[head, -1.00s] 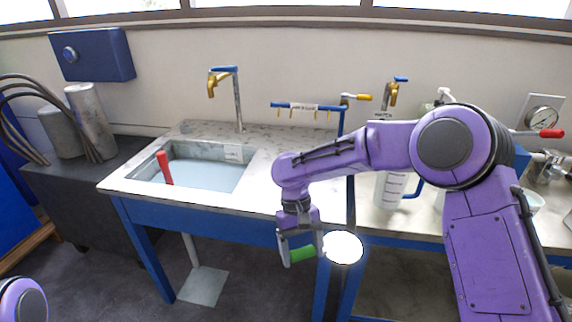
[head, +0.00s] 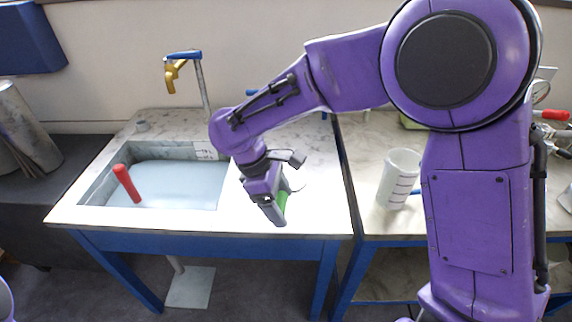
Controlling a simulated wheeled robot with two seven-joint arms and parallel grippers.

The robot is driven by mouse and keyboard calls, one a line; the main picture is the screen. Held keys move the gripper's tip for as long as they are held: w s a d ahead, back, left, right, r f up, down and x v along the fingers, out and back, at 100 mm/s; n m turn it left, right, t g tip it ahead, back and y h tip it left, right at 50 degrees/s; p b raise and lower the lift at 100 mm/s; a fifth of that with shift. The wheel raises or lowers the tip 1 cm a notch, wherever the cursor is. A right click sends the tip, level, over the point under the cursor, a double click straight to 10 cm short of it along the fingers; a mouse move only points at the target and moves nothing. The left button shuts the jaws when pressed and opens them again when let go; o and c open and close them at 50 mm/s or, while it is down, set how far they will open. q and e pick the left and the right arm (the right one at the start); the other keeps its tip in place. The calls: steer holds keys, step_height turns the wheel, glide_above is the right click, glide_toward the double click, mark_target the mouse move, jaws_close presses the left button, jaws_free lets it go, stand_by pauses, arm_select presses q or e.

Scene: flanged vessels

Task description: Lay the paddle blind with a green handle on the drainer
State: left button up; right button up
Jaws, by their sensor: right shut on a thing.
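My right gripper (head: 274,212) is shut on the green handle (head: 283,201) of the paddle blind, over the drainer (head: 325,208), the pale worktop right of the sink. Only a little of the green shows beside the fingers. The blind's pale disc (head: 296,181) is partly hidden behind my wrist and hard to tell from the worktop. I cannot tell whether the blind touches the drainer. My left gripper is out of view.
The sink (head: 165,183) is left of my gripper, with a red handle (head: 127,184) standing up in it. A brass tap (head: 173,72) rises behind. A white graduated jug (head: 399,178) stands on the right-hand bench. The drainer's front right is bare.

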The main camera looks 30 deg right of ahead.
steer(key=shift+s+d+r+n, duration=0.15)
steer(key=shift+d+r+n, duration=0.15)
steer(key=shift+r+n, duration=0.3)
steer(key=w+d+f, duration=0.1)
steer(key=w, duration=0.2)
steer(key=w+d+f+p, duration=0.1)
steer(key=w+d+f, duration=0.1)
steer(key=w, duration=0.1)
steer(key=w+d+f+p, duration=0.1)
steer(key=w+d+f, duration=0.1)
steer(key=w, duration=0.1)
steer(key=shift+d, duration=0.1)
steer(key=w+f, duration=0.1)
steer(key=w+d+f+p, duration=0.1)
steer(key=f, duration=0.1)
steer(key=w+d+f, duration=0.1)
steer(key=f, duration=0.1)
steer(key=shift+w, duration=0.2)
step_height(320, 180, down, 2)
steer(key=shift+f+p, duration=0.25)
steer(key=shift+p, duration=0.25)
steer(key=shift+w+f, duration=0.1)
steer(key=shift+f, duration=0.45)
steer(key=o, duration=1.7)
steer(key=shift+c, duration=0.2)
steer(key=b+v, duration=0.3)
steer(key=v, duration=0.9)
steer(key=shift+s, duration=0.25)
